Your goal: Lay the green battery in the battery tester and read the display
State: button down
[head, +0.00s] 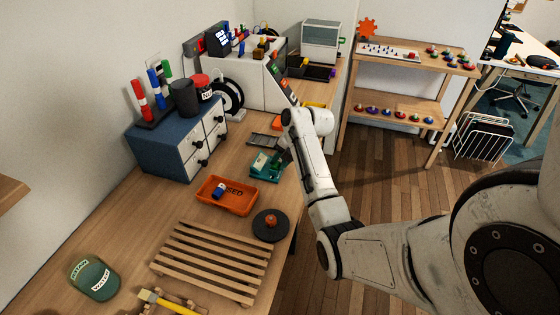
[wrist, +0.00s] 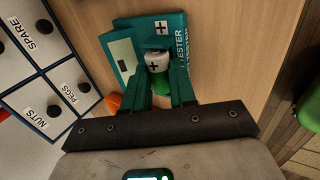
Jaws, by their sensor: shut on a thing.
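The teal battery tester (head: 262,174) sits on the wooden bench beyond the orange tray. In the wrist view the tester (wrist: 181,49) lies just past my fingertips, with "TESTER" lettering, plus marks and a pale display (wrist: 124,53). I can make out no reading on the display. The green battery (wrist: 160,84) has a white end with a plus mark. My gripper (wrist: 161,75) is shut on it, one finger on each side, with the white end toward the tester. The battery's lower part is hidden, and I cannot tell whether it touches the tester. My gripper (head: 280,156) is at the tester in the head view.
An orange tray (head: 239,208) marked "USED" holds a blue-and-white battery (head: 219,190). A black disc (head: 262,235), a slatted wooden rack (head: 205,262) and a green cap (head: 94,279) lie nearer. A blue drawer cabinet (head: 158,151) stands left of the tester.

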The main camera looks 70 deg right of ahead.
jog(key=c, duration=0.8)
grip_release()
jog(key=shift+s+a+f, duration=0.15)
jog(key=shift+a+f, duration=0.1)
jog(key=shift+f, duration=0.3)
jog(key=shift+c, duration=0.2)
jog(key=shift+d+r+p, duration=0.15)
jog(key=shift+r+p, duration=0.45)
jog(key=shift+r, duration=0.15)
jog(key=shift+w+r+p, duration=0.2)
jog(key=shift+r+p, duration=1.9)
jog(key=shift+r, duration=1)
